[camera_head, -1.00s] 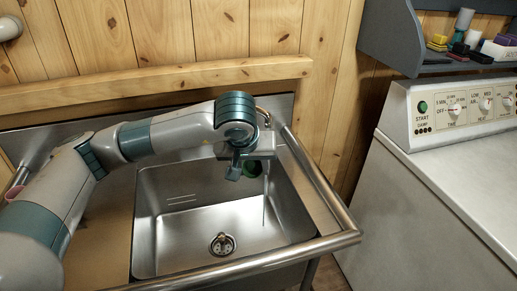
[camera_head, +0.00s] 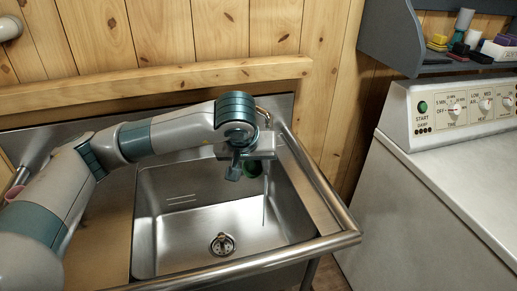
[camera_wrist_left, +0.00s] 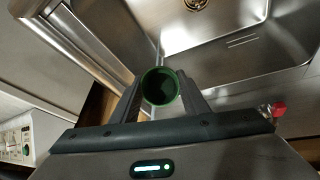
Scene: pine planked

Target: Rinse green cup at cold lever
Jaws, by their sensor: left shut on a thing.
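The green cup (camera_head: 254,169) shows at the back of the steel sink (camera_head: 200,226), partly hidden behind my left gripper (camera_head: 243,168). In the left wrist view my left gripper (camera_wrist_left: 161,92) is shut on the green cup (camera_wrist_left: 160,86), and I look into its round open mouth. A brass-coloured tap pipe (camera_head: 264,114) shows behind my left wrist; most of the tap is hidden. A small red knob-like thing (camera_wrist_left: 276,109) shows at the right in the left wrist view. I see no cold lever clearly. My right gripper is out of view.
The basin is empty around its drain (camera_head: 222,244). A steel rail (camera_head: 318,180) runs along the sink's right side. A pink cup-like thing (camera_head: 13,193) is at far left. A white machine (camera_head: 455,115) with dials stands right, below a shelf (camera_head: 450,67) of small items.

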